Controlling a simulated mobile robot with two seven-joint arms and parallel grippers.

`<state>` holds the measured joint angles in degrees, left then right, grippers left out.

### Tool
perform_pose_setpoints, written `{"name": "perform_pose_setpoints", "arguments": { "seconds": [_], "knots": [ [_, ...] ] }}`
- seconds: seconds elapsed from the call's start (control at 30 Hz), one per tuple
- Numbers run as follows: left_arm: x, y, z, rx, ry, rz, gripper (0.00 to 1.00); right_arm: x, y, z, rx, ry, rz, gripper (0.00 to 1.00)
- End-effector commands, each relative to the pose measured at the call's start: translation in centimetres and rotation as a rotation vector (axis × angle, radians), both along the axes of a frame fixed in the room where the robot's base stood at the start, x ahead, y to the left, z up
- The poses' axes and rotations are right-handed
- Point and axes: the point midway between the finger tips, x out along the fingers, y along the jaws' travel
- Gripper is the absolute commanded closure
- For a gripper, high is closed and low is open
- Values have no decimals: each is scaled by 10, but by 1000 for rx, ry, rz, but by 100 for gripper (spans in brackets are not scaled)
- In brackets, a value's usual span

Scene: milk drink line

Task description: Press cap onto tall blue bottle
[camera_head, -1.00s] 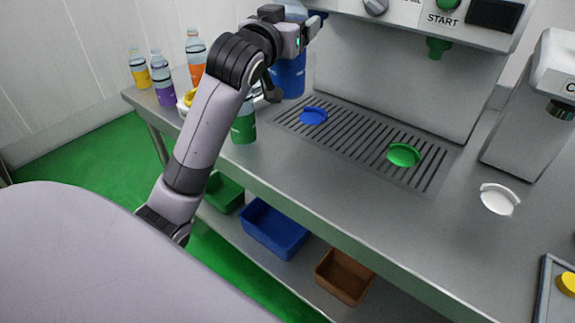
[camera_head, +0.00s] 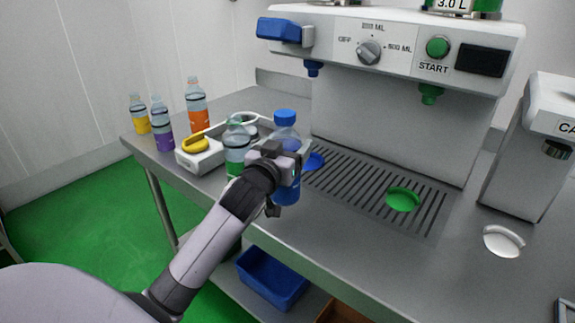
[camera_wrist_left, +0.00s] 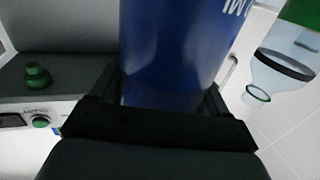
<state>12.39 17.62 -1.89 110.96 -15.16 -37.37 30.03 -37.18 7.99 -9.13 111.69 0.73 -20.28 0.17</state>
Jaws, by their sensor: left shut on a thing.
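The tall blue bottle (camera_head: 285,192) stands upright near the front of the counter, left of the drip tray, with a blue cap (camera_head: 285,116) on its top. My left gripper (camera_head: 288,165) is shut around the bottle's body, below the cap. In the left wrist view the bottle's blue body (camera_wrist_left: 175,50) fills the space between the dark fingers. Its top and base are out of that view. I cannot tell whether its base touches the counter. My right gripper is not in view.
A green-labelled bottle (camera_head: 236,150) stands close left of my gripper. A white device with a yellow disc (camera_head: 195,143) and several bottles stand further left. The slotted drip tray (camera_head: 350,185), with blue and green (camera_head: 403,199) round pads, lies right. A blue bin (camera_head: 270,277) sits below.

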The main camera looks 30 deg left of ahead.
Motion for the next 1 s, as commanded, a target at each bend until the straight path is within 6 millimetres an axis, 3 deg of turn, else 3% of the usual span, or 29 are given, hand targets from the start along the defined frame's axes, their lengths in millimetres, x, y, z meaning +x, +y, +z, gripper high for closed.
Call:
{"name": "perform_pose_setpoints", "arguments": {
  "seconds": [0.3, 0.6, 1.0],
  "knots": [
    [0, 0, 1, 1, -6, 0, 79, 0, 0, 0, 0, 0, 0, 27],
    [0, 0, -38, 0, -5, 0, 79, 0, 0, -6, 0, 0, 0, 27],
    [0, 0, -42, 1, -6, -1, 79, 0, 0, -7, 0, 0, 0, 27]
  ]
}}
